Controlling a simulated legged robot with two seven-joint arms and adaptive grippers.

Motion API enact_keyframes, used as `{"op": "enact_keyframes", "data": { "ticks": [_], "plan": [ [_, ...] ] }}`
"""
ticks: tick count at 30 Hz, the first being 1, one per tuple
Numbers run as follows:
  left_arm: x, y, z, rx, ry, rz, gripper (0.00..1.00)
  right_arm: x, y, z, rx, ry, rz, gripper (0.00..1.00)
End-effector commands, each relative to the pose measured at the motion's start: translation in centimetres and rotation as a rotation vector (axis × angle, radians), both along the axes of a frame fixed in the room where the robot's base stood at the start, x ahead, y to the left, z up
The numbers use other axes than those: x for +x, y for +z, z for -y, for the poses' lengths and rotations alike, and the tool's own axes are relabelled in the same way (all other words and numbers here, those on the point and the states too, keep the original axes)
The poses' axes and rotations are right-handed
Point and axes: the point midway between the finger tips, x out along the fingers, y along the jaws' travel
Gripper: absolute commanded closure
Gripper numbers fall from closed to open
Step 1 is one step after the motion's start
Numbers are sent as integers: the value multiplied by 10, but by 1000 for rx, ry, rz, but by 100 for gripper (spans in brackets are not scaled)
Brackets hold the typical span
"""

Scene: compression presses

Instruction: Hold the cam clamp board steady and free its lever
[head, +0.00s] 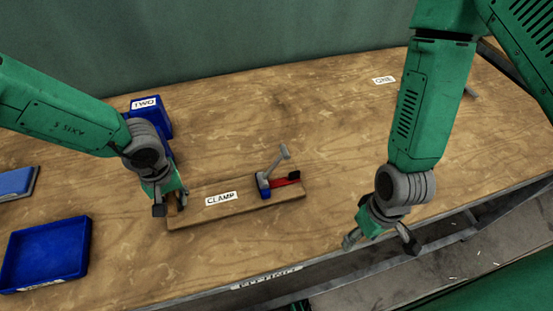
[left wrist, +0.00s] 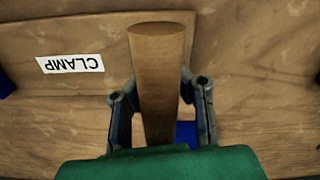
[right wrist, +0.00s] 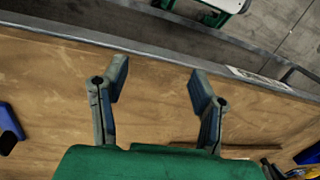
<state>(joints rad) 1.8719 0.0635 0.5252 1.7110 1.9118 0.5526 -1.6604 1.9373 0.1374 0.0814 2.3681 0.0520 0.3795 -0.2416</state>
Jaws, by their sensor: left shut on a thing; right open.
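The cam clamp board (head: 240,203) is a flat wooden plank with a CLAMP label, lying on the bench. At its right end are a grey lever (head: 275,163), tilted up, a blue cam part (head: 263,186) and a red bar (head: 286,180). My left gripper (head: 169,203) is at the board's left end. In the left wrist view, its fingers (left wrist: 160,92) are shut on an upright wooden handle (left wrist: 158,60). My right gripper (head: 380,240) is open and empty near the bench's front edge, right of the board; its spread fingers (right wrist: 158,90) show in the right wrist view.
An empty blue tray (head: 46,254) lies at the front left, with another blue item (head: 15,182) behind it. A blue bin (head: 150,114) labelled TWO stands behind my left gripper. A ONE label (head: 384,80) lies at the back right. The bench between board and right gripper is clear.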

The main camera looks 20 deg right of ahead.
Motion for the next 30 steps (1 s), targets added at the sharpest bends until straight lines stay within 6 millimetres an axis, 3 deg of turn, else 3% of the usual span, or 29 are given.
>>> {"op": "enact_keyframes", "data": {
  "ticks": [1,7,15,23,30],
  "plan": [
    [-1,-1,0,2,0,-1,100,25,5,-4,51,76,23,47],
    [-1,-1,0,1,0,-1,100,97,23,-1,190,532,132,47],
    [-1,0,0,0,0,-1,100,176,67,39,261,1105,316,47],
    [-1,0,0,-1,0,-1,100,204,91,72,263,1391,397,47],
    [-1,0,-1,-2,0,-1,100,206,94,61,263,1432,401,47]
  ]
}}
